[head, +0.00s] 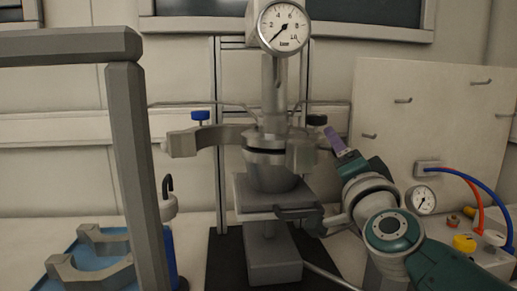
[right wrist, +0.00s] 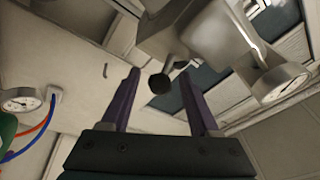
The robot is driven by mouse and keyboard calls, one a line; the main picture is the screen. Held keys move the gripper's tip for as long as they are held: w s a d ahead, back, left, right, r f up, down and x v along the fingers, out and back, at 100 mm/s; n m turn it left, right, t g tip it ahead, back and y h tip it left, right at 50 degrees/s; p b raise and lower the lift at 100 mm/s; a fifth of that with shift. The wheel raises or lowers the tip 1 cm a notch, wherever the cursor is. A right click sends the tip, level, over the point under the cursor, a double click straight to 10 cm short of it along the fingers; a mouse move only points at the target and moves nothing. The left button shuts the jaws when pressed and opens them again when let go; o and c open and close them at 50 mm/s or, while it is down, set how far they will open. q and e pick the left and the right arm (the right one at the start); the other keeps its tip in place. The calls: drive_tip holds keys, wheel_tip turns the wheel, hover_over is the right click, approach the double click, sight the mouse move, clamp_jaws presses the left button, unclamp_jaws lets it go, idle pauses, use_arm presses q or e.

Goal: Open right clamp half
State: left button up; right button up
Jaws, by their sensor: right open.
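The grey reactor vessel (head: 270,175) stands in the middle under its head. The left clamp half (head: 205,140) sticks out to the left, swung away from the flange. The right clamp half (head: 301,155) sits close against the flange's right side. A dark knob (head: 317,120) is above it; a dark round knob also shows in the right wrist view (right wrist: 160,83). My right gripper (head: 335,140) is just right of the right clamp half. Its purple fingers are apart, and in the right wrist view the knob appears between them; contact is not clear. My left gripper is out of view.
A pressure gauge (head: 284,27) tops the reactor. A grey frame (head: 130,150) stands at the left. A blue tray (head: 85,257) with grey half-ring parts (head: 95,280) lies lower left. A panel (head: 430,110) and a box with blue and orange hoses (head: 470,262) are at the right.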

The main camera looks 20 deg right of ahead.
drive_tip(key=shift+c, duration=0.4)
clamp_jaws()
idle(1.0)
